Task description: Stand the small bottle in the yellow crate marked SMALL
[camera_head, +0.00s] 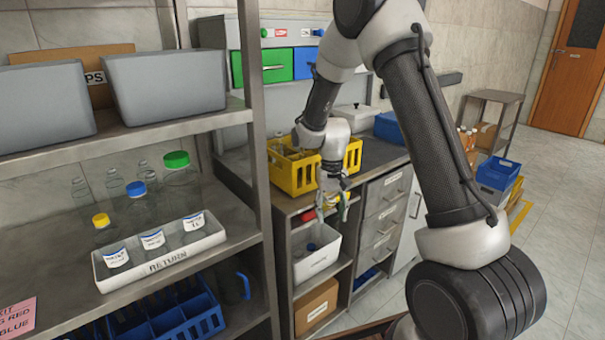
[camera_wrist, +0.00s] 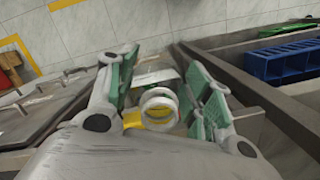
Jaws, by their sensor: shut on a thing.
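The yellow crate (camera_head: 292,178) stands on the workbench behind my wrist, and my arm hides part of it. Any SMALL mark on it cannot be read. My gripper (camera_head: 332,208) hangs at the front edge of the bench, just in front of the crate and outside it. In the wrist view its green-padded fingers (camera_wrist: 160,98) are closed around a clear, ring-shaped thing with yellow below, which looks like the small bottle (camera_wrist: 158,103). Its tilt is hard to tell. In the head view the fingers mostly hide it.
A shelf rack at left holds clear bottles and a white RETURN tray (camera_head: 165,262). A white bin (camera_head: 318,262) sits on a shelf below my gripper. Grey drawers (camera_head: 385,205) stand to its right. Blue crates (camera_head: 498,172) stand farther right by open floor.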

